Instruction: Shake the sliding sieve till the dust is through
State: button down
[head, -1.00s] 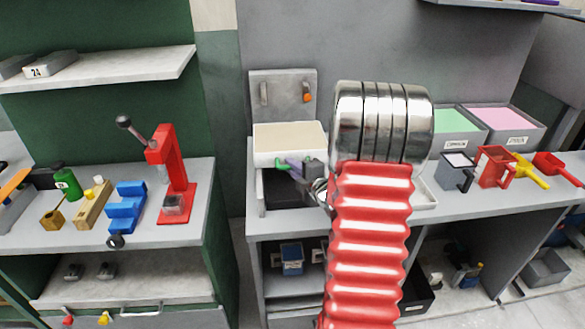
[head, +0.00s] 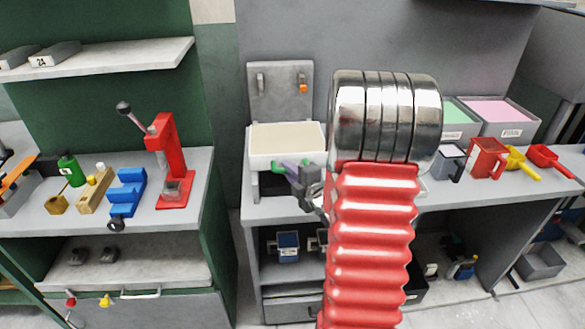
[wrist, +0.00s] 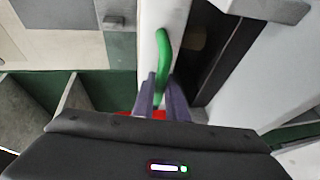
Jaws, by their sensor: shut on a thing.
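The sieve is a white box (head: 262,162) with a flat cream fill at its top, on the grey bench right of the green one. A green handle (head: 279,168) sticks out at its front. My gripper (head: 292,170) is at that handle, below the sieve's front edge. In the wrist view the purple fingers (wrist: 160,95) are shut on the green handle (wrist: 163,45), which stands up between them beside a white wall. My red arm and its steel joint hide the bench right of the sieve. I cannot tell how much dust has passed through.
A grey back panel (head: 281,100) stands behind the sieve. Bins with green and pink fill (head: 500,112) and several scoops and cups are on the right. A red press (head: 170,150) stands on the left bench, across a gap.

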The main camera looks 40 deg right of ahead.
jog(key=shift+s+a+f, duration=0.1)
jog(key=shift+s+f, duration=0.1)
jog(key=shift+f, duration=0.05)
jog(key=c, duration=1.8)
grip_release()
jog(key=shift+r, duration=0.15)
jog(key=shift+o, duration=0.2)
